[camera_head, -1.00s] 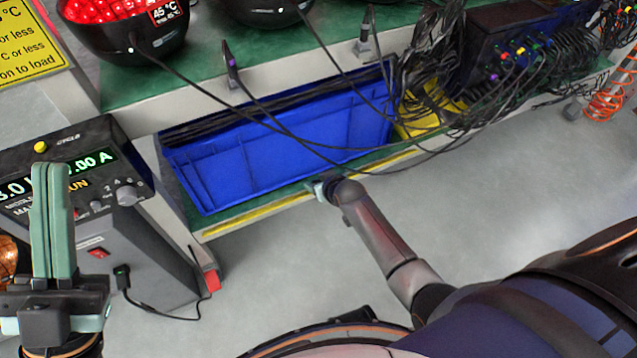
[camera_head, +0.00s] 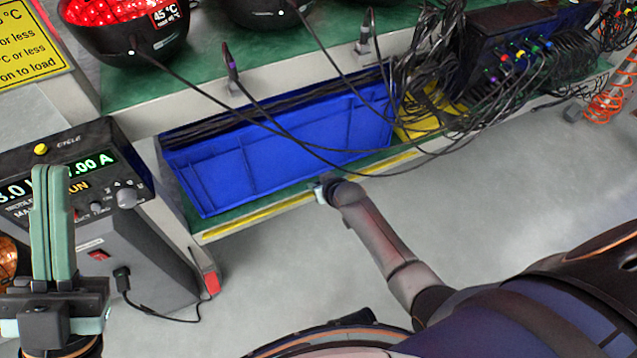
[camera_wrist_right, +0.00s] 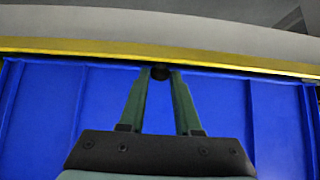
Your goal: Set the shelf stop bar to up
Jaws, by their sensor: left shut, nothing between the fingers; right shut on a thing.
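The shelf stop bar is a long yellow bar (camera_head: 262,213) along the front edge of the lower shelf, in front of the blue bin (camera_head: 265,160). It also crosses the top of the right wrist view (camera_wrist_right: 235,60). My right gripper (camera_head: 322,188) is at the middle of the bar. In the right wrist view its fingers (camera_wrist_right: 160,76) close on a small dark round knob (camera_wrist_right: 160,72) at the bar's edge. Whether the bar is raised cannot be told clearly. My left gripper (camera_head: 52,168) is shut and empty, pointing up in front of the power supply at far left.
A grey power supply (camera_head: 150,250) with a lit display stands at left. Black cables (camera_head: 425,75) hang from the upper shelf in front of the bin. A red block (camera_head: 211,282) sits by the left rack leg. The floor in front of the rack is open.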

